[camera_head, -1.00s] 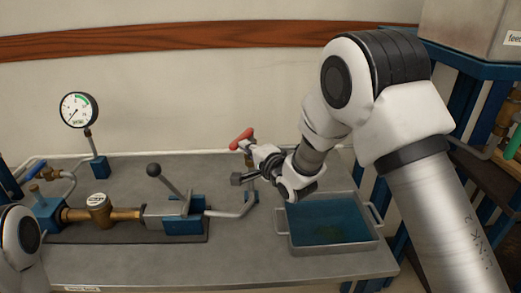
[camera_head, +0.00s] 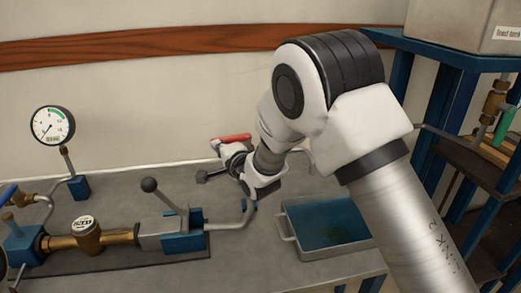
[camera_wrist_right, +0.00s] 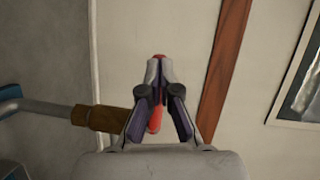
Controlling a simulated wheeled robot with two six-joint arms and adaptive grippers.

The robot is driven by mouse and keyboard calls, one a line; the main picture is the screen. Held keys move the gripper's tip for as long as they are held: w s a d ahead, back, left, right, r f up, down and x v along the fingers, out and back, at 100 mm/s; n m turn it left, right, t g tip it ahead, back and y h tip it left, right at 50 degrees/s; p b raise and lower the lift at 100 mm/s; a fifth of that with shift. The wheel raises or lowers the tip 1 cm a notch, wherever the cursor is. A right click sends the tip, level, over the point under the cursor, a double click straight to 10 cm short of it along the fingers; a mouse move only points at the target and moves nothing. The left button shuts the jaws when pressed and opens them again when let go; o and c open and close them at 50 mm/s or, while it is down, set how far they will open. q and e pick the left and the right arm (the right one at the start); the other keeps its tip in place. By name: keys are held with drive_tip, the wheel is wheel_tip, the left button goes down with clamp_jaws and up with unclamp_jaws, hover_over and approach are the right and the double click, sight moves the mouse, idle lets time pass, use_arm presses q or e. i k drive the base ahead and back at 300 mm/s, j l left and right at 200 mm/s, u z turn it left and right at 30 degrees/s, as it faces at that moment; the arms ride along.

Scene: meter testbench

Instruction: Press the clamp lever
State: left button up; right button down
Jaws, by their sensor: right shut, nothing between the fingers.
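The clamp lever, a grey rod with a black ball knob (camera_head: 149,185), rises from the clamp block (camera_head: 184,231) on the bench and leans to the left. My right gripper (camera_head: 220,149) is shut and empty, up and to the right of the knob and apart from it. It is beside a red valve handle (camera_head: 234,138). In the right wrist view the shut fingers (camera_wrist_right: 160,62) overlap the red handle (camera_wrist_right: 155,120); I cannot tell whether they touch it. My left gripper is not in view.
A brass meter (camera_head: 87,232) sits in the pipe line left of the clamp. A dial gauge (camera_head: 52,125) stands behind it. A blue-water tank (camera_head: 287,250) is at right, below my right arm. Blue shelving (camera_head: 440,105) stands further right.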

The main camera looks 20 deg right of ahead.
sight(149, 185)
drive_tip(key=k+j+u, duration=0.1)
drive_tip(key=k+j, duration=0.25)
drive_tip(key=k, duration=0.5)
